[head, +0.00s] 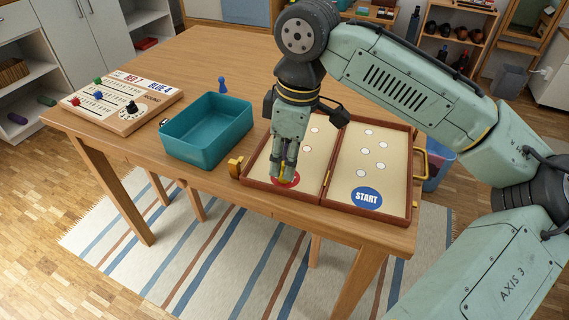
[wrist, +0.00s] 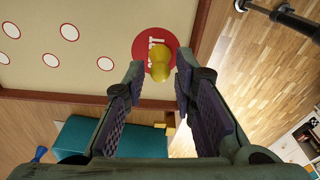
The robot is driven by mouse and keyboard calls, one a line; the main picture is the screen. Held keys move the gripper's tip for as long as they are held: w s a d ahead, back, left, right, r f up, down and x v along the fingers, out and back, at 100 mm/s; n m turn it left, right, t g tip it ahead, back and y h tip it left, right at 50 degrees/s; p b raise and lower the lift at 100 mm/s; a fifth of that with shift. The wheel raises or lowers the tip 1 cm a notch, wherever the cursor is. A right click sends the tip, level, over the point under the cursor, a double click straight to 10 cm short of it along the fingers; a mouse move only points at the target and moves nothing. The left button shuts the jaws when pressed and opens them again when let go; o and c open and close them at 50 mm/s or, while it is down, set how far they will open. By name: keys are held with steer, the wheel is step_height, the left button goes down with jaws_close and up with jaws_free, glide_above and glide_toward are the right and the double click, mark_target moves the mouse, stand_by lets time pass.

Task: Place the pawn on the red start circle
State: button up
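The yellow pawn (wrist: 159,62) is over the red start circle (wrist: 140,46) in the wrist view and covers part of its lettering. It looks to be on the board, though its base contact is hard to see. My gripper (wrist: 160,76) is open around the pawn, with a small gap on both sides. In the head view, my gripper (head: 284,172) points down at the red circle (head: 291,180), hiding most of it, and only a bit of yellow shows between the fingertips.
The open game board (head: 312,196) has a blue START circle (head: 367,198) on its right half. A teal box (head: 207,130), a blue pawn (head: 222,86) and a score board (head: 122,101) are to the left. The table's front edge is close to the board.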

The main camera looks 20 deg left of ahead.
step_height(320, 180, up, 10)
steer(key=d, duration=0.1)
steer(key=shift+d+p, duration=0.15)
steer(key=shift+p, duration=0.15)
